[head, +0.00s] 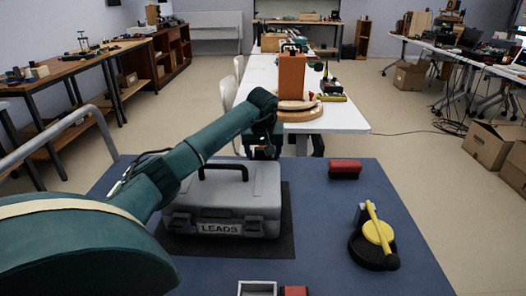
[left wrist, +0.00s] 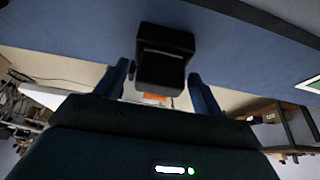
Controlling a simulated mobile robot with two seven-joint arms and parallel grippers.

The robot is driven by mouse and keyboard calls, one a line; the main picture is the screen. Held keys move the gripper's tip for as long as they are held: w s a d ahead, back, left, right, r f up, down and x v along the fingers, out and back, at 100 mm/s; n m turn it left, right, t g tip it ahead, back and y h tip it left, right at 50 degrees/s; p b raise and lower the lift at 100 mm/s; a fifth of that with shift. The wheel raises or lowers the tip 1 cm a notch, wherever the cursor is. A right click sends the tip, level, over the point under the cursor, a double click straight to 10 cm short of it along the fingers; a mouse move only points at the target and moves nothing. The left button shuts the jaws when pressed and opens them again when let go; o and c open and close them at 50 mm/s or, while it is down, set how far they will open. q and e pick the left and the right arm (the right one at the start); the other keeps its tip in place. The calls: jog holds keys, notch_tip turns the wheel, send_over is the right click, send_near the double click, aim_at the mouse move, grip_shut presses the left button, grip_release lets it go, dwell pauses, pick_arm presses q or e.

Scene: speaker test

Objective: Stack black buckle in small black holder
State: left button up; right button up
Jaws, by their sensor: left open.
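My left gripper (head: 263,149) is at the far edge of the blue table, just behind the grey case, and its fingers are mostly hidden in the head view. In the left wrist view the left gripper (left wrist: 160,72) is open, with one finger on each side of a black box-like thing (left wrist: 164,67) with a recessed face. I cannot tell whether this is the small black holder or the buckle, nor whether the fingers touch it. No other thing is clear as the buckle. My right gripper is not in view.
The grey LEADS case (head: 228,195) stands on a dark mat under my left arm. Red blocks (head: 345,169) and a round black thing with a yellow disc (head: 378,233) are on the blue table (head: 330,215). A white table (head: 345,115) stands beyond.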

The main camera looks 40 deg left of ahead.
pick_arm(q)
jog(key=p+v, duration=0.2)
jog(key=v, duration=1)
jog(key=shift+r, duration=0.4)
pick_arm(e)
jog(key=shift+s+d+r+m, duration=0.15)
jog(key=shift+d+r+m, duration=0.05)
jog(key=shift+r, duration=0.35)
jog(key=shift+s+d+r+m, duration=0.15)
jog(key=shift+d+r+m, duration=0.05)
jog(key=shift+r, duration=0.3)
pick_arm(q)
jog(key=shift+w, duration=0.1)
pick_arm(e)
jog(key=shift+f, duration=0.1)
